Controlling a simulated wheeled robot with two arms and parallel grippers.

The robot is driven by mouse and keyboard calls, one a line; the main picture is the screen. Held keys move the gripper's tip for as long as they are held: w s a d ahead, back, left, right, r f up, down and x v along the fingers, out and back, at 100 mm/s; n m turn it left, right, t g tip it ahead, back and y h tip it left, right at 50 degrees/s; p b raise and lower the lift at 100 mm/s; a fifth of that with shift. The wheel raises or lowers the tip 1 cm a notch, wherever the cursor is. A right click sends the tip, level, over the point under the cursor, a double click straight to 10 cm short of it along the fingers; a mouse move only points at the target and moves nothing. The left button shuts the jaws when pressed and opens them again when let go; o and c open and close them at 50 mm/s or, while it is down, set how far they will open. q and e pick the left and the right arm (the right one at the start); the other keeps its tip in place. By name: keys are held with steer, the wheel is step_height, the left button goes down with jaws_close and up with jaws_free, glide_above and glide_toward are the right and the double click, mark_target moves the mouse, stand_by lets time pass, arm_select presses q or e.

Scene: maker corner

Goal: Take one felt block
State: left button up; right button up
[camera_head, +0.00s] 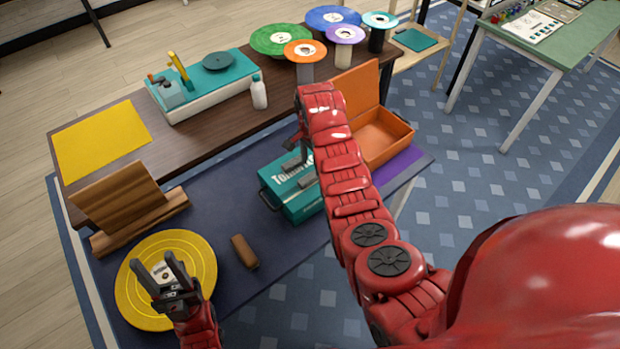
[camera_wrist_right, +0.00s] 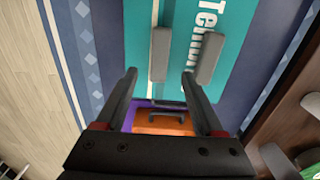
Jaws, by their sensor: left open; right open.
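Two grey blocks, which look like the felt blocks, lie on the teal case (camera_head: 293,205) in the head view: one grey block (camera_head: 291,167) and a second grey block (camera_head: 306,181). In the right wrist view, one grey block (camera_wrist_right: 160,52) shows ahead between the finger lines, and the other grey block (camera_wrist_right: 211,58) lies to its right, slightly turned. My right gripper (camera_wrist_right: 158,76) is open and empty above the case; my arm partly hides it in the head view. My left gripper (camera_head: 163,280) is open and empty over the yellow disc (camera_head: 200,255).
A brown block (camera_head: 245,252) lies on the dark mat near the yellow disc. A wooden stand (camera_head: 125,200) is at the left. An open orange case (camera_head: 380,135) stands right of the teal case. A white bottle (camera_head: 258,93), a turntable (camera_head: 205,85) and several discs on stands are behind.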

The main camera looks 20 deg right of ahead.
mark_target(310, 176)
steer(key=shift+s+f+p, duration=0.1)
steer(key=shift+f+p, duration=0.2)
steer(key=shift+f, duration=0.05)
steer(key=f, duration=0.1)
steer(key=f+p, duration=0.1)
steer(key=f, duration=0.1)
steer(key=shift+a+p, duration=0.3)
steer(key=shift+f, duration=0.95)
jaws_close()
